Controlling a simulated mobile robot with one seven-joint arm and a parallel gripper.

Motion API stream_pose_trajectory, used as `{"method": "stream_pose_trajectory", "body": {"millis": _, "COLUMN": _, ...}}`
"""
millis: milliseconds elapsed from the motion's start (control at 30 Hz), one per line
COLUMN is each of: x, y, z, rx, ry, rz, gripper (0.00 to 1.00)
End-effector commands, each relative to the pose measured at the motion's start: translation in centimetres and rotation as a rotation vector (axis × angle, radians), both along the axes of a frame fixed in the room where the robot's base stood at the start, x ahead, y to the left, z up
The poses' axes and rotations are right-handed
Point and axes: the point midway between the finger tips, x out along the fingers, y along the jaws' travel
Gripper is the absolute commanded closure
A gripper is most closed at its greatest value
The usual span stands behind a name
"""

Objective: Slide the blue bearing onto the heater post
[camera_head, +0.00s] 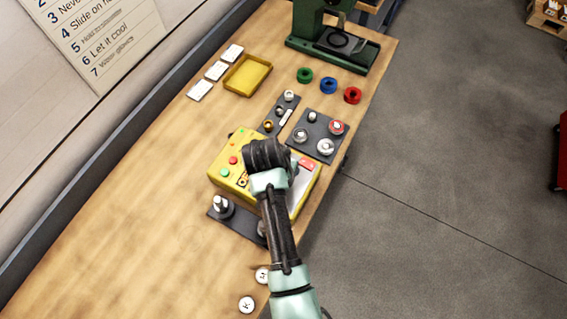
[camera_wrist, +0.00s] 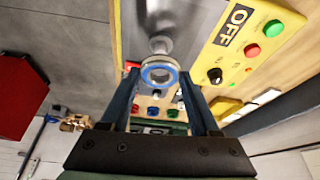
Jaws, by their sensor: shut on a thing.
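My gripper (camera_wrist: 160,76) is shut on the blue bearing (camera_wrist: 158,64), a silver ring with a blue band, in the wrist view. The bearing is held between the two fingertips. The heater post (camera_wrist: 161,43), a short metal cylinder, shows just beyond the bearing's rim, over the heater's grey plate. I cannot tell whether the bearing is around the post or only in front of it. In the head view the yellow heater (camera_head: 231,176) stands near the bench's right edge. My arm is over it and hides the bearing and most of the gripper.
A dark plate (camera_head: 316,120) with several metal parts lies behind the heater. Green (camera_head: 304,75), blue (camera_head: 328,85) and red (camera_head: 352,95) rings stand near the green press (camera_head: 300,40). A yellow tray (camera_head: 247,93) is at the back. The bench's left side is clear.

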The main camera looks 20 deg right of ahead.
Motion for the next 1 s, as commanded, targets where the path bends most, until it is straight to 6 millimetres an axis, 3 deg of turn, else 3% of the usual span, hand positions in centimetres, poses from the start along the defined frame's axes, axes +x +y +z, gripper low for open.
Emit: {"method": "stream_pose_trajectory", "body": {"millis": 1000, "x": 0.0, "y": 0.0, "z": -3.2, "rx": 0.000, "ry": 0.000, "rz": 0.000, "gripper": 1.00}}
